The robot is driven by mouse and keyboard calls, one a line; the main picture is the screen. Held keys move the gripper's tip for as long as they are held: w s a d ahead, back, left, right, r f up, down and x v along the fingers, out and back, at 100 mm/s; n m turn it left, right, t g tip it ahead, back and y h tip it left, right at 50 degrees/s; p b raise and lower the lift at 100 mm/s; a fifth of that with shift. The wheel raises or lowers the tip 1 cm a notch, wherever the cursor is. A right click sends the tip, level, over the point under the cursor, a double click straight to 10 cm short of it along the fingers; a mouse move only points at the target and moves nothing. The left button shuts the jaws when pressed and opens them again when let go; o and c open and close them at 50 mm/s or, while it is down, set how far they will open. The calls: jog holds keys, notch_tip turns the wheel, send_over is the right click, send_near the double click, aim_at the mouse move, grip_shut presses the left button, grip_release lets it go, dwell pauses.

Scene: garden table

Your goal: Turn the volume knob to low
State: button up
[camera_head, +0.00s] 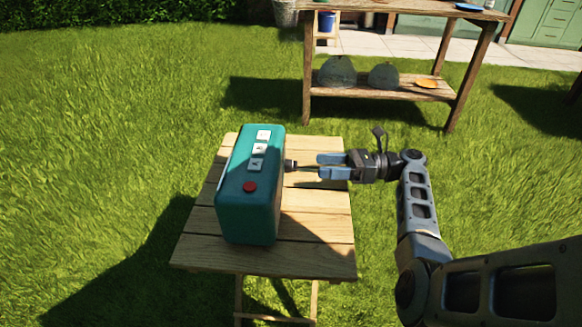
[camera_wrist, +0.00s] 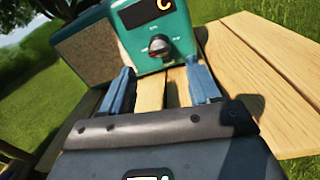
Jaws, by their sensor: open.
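A teal radio (camera_head: 249,205) stands upright on a small wooden table (camera_head: 315,262). Its top carries a red button and several pale buttons. The volume knob (camera_head: 291,165) sticks out from the radio's right side in the head view. In the wrist view the dark knob (camera_wrist: 159,46) sits on the teal face under a black display with an orange mark. My gripper (camera_head: 325,165) is open, to the right of the knob, with its fingers pointing at it. In the wrist view the fingertips (camera_wrist: 160,76) are spread, with the knob ahead between them and apart from both.
A larger wooden bench (camera_head: 385,92) stands behind, with two dark rounded objects and an orange item on its lower shelf. Grass (camera_head: 90,120) surrounds the small table. The tabletop to the radio's right is bare.

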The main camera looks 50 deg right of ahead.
aim_at(291, 166)
jog(key=b+x, duration=0.1)
jog(key=x, duration=0.6)
jog(key=c, duration=1)
